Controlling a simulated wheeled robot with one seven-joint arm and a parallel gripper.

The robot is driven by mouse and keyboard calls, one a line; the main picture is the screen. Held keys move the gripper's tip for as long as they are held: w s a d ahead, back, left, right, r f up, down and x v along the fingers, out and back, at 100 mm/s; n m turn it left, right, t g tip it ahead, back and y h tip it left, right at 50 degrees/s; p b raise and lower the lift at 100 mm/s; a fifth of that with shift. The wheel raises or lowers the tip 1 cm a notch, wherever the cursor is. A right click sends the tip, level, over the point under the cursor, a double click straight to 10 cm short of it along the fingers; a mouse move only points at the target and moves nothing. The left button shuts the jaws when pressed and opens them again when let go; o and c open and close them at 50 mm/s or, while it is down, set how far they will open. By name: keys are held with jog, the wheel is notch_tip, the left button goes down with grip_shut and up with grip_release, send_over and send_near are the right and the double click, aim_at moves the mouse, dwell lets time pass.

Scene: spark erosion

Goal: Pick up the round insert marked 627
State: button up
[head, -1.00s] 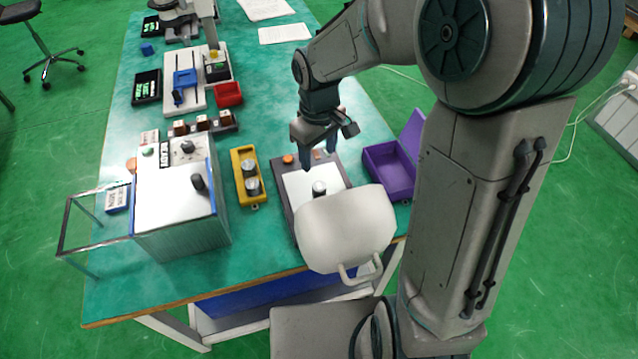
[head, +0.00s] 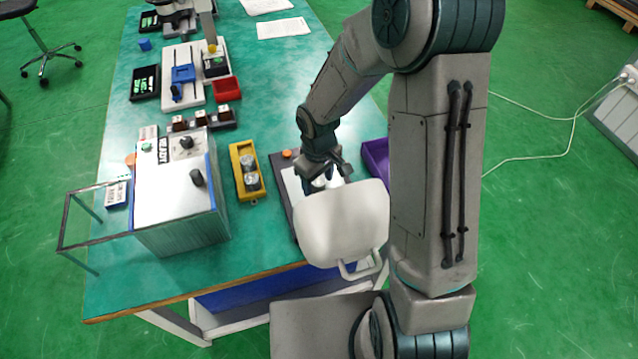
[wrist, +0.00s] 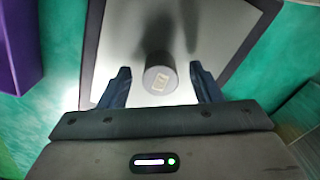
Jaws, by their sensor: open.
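A round metal insert (wrist: 160,76) stands on a light plate with a dark border (wrist: 118,50). It carries a small pale label on its top, too small to read in the wrist view. My gripper (wrist: 165,80) is open, with one dark finger on each side of the insert and visible gaps between. In the head view my gripper (head: 322,180) is low over the same plate (head: 290,183), and the insert is mostly hidden beneath it. Two more round metal inserts (head: 250,170) sit in a yellow holder to the left.
A purple bin (head: 376,158) stands right of the plate. A red tray (head: 226,89) and a fixture lie farther back. Green tabletop is clear in front of the yellow holder.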

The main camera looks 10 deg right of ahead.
jog(key=shift+f, duration=0.4)
grip_shut()
